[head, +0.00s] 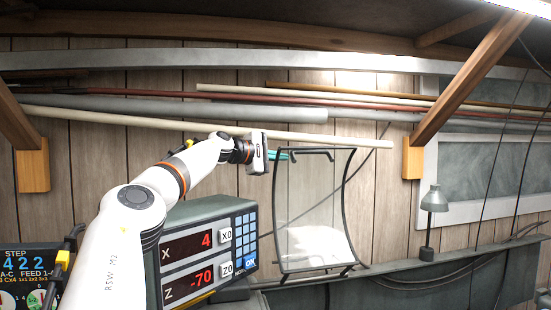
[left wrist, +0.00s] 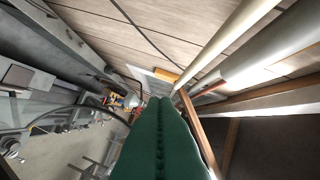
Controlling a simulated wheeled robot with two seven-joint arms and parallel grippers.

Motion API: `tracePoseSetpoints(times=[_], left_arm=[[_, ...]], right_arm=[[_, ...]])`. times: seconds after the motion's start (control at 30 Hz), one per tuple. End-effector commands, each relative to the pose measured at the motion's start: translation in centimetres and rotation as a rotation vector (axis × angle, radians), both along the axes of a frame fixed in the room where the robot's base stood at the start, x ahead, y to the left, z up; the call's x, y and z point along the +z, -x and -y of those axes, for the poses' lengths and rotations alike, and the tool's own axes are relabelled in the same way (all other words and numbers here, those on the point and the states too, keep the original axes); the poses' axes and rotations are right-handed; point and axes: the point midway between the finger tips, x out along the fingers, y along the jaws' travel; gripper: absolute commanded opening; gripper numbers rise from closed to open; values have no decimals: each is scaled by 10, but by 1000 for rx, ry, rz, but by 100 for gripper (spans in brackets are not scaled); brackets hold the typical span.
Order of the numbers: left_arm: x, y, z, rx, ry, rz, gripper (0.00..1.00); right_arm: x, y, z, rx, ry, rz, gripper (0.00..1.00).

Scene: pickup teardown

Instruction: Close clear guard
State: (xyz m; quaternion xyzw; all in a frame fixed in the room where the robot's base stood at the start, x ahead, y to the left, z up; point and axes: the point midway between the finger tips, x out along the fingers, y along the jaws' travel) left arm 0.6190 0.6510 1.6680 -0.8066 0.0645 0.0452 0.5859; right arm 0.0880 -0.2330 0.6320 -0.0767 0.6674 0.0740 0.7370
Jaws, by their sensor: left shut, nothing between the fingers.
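The clear guard (head: 312,205) is a transparent, slightly curved panel in a dark frame, standing upright and raised in the middle of the head view. A dark handle bar runs along its top edge. My left gripper (head: 284,155) is at the guard's upper left corner, with its teal fingers pointing right towards the handle. Whether the fingers touch the frame cannot be told. The left wrist view shows the green fingers (left wrist: 158,100) pressed together with nothing between them. I cannot make out the guard clearly in that view. My right gripper is in neither view.
A readout box (head: 208,250) with red digits and a blue keypad stands left of the guard, below my left arm. A grey lamp (head: 434,200) stands to the right. Long pipes (head: 230,108) lie along the wall behind. Cables hang at the far right.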

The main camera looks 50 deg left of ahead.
Motion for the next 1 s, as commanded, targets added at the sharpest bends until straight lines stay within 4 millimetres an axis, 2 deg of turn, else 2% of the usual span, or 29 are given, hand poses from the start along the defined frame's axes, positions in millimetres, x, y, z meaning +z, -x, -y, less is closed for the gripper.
tracePoseSetpoints(times=[0.3,0.77,1.0], left_arm=[[7,7,18,-1,0,0,0],[7,8,20,1,0,-1,0],[4,10,25,-2,-27,13,0]], right_arm=[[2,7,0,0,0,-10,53],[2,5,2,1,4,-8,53],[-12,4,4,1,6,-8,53]])
